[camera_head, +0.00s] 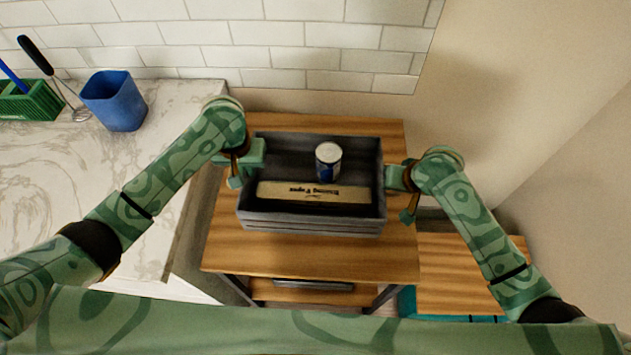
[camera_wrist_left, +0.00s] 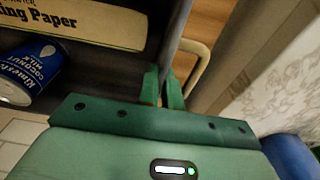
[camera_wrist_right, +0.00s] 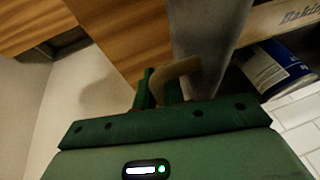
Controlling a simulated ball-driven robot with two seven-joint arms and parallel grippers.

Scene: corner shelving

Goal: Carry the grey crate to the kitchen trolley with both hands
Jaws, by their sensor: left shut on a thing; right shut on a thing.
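The grey crate (camera_head: 310,222) is level over the wooden top of the kitchen trolley (camera_head: 310,260); I cannot tell whether it touches it. A can (camera_head: 328,165) stands in the crate, with a long baking paper box (camera_head: 300,192) lying in front of it. My left gripper (camera_head: 240,175) is shut on the crate's left side; its fingers also show in the left wrist view (camera_wrist_left: 163,88). My right gripper (camera_head: 404,192) is shut on the crate's right side, at a handle (camera_wrist_right: 180,70) in the right wrist view. The crate's underside is hidden.
A marble counter (camera_head: 60,190) stands close on the left, with a blue cup (camera_head: 115,100) and a green rack (camera_head: 28,102). A tiled wall (camera_head: 290,45) is behind. A lower wooden surface (camera_head: 460,275) lies at the right, near a plain wall.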

